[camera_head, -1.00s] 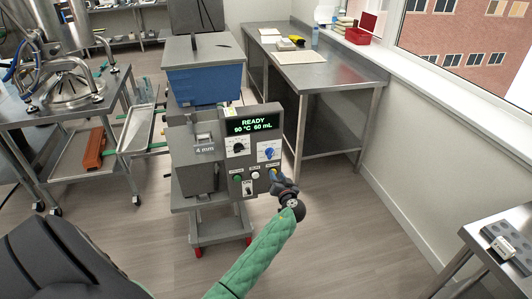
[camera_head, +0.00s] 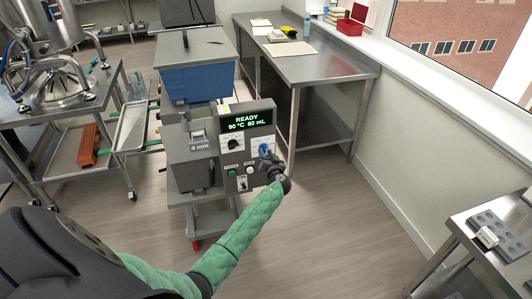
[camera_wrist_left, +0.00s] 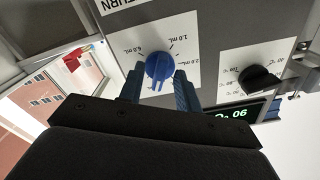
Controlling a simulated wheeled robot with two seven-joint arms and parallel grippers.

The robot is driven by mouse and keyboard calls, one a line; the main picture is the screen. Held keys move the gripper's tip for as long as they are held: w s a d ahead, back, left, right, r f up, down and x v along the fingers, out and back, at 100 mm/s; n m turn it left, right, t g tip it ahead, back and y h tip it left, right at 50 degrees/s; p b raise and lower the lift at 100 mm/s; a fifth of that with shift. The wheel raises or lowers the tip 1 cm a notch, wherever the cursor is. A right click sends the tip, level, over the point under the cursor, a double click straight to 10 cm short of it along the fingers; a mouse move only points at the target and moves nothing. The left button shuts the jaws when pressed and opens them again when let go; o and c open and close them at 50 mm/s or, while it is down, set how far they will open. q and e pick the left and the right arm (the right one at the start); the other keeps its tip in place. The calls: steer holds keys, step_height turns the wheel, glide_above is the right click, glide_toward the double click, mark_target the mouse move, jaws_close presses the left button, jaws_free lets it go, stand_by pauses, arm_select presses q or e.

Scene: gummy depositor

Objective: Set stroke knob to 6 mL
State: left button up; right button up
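The blue stroke knob (camera_head: 264,148) is on the grey front panel of the depositor, right of a black knob (camera_head: 233,142). In the left wrist view the blue knob (camera_wrist_left: 159,66) sits on a white dial plate with mL marks, shown upside down. My left gripper (camera_head: 268,158) is at the panel, partly covering the knob. In the left wrist view its two blue fingers (camera_wrist_left: 160,80) are apart, one on each side of the knob, with no clear grip. The display (camera_head: 247,121) reads READY, 90 °C and 60 mL or 6.0 mL; a decimal point is too small to tell. My right gripper is not in view.
Green and white buttons and a small switch (camera_head: 243,183) sit below the knobs. A blue hopper (camera_head: 203,84) is above the panel. A steel table (camera_head: 300,62) stands behind right, and a cart with a tray (camera_head: 132,128) to the left.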

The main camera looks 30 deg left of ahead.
arm_select(q)
steer(key=shift+w+a, duration=0.1)
jaws_close()
steer(key=shift+f, duration=0.1)
